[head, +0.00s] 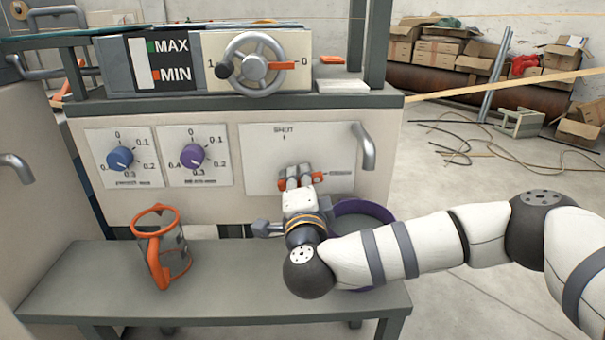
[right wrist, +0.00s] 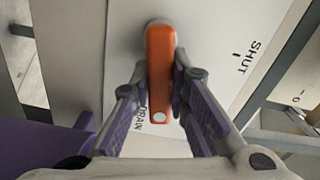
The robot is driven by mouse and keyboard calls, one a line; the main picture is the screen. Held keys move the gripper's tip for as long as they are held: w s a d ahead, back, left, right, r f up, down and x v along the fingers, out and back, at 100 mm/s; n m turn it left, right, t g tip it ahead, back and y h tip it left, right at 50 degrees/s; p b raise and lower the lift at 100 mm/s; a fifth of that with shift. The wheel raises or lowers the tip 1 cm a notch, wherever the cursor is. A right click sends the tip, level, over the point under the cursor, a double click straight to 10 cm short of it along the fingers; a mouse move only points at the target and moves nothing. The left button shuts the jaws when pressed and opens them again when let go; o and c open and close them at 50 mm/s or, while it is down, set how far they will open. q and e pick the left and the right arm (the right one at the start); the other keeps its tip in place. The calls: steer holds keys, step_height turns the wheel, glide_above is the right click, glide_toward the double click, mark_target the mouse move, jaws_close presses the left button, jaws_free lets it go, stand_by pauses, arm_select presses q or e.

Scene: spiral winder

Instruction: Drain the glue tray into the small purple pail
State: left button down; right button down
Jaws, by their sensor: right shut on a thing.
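The orange drain lever (right wrist: 160,75) sits on a white plate with SHUT and DRAIN marks. It points at the DRAIN mark. In the head view, part of the lever (head: 317,178) shows beyond my gripper. My right gripper (head: 302,181) is shut on the lever, with a finger on each side in the right wrist view (right wrist: 160,92). The purple pail (head: 352,206) stands on the bench behind my right arm, partly hidden. A grey spout (head: 365,150) hangs above it; I see no glue stream. The pail also shows in the right wrist view (right wrist: 35,148).
An orange-rimmed jug (head: 174,250) stands on the grey bench (head: 225,275), left of my gripper. Above are a MAX/MIN gauge (head: 150,60) and a handwheel (head: 254,63). Blue (head: 121,159) and purple (head: 194,156) knobs are on the front panel. Boxes and hoses lie at back right.

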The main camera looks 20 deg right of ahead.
steer(key=c, duration=1.5)
jaws_free()
steer(key=shift+a, duration=0.1)
steer(key=v, duration=1.2)
